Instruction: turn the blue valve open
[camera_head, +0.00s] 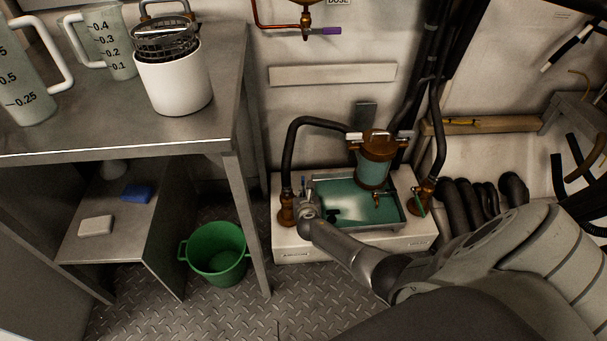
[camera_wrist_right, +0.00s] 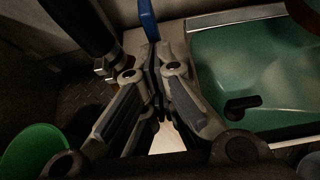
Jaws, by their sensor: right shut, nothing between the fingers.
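The blue valve handle (camera_wrist_right: 148,20) stands up just beyond my right fingertips in the wrist view. In the head view it shows as a small blue bit (camera_head: 303,183) on the left side of the chiller, near the brass pipe fitting (camera_head: 286,212). My right gripper (camera_head: 306,205) is at the chiller's left edge, beside that fitting. In the wrist view my right gripper (camera_wrist_right: 155,68) has its fingers together, with nothing between them. The handle's base is hidden behind the fingertips, and I cannot tell whether they touch it. My left gripper is out of view.
A tray of teal liquid (camera_head: 336,192) and a brass-capped cylinder (camera_head: 374,160) stand right of the gripper. A green bucket (camera_head: 217,252) and metal table (camera_head: 225,90) are to the left.

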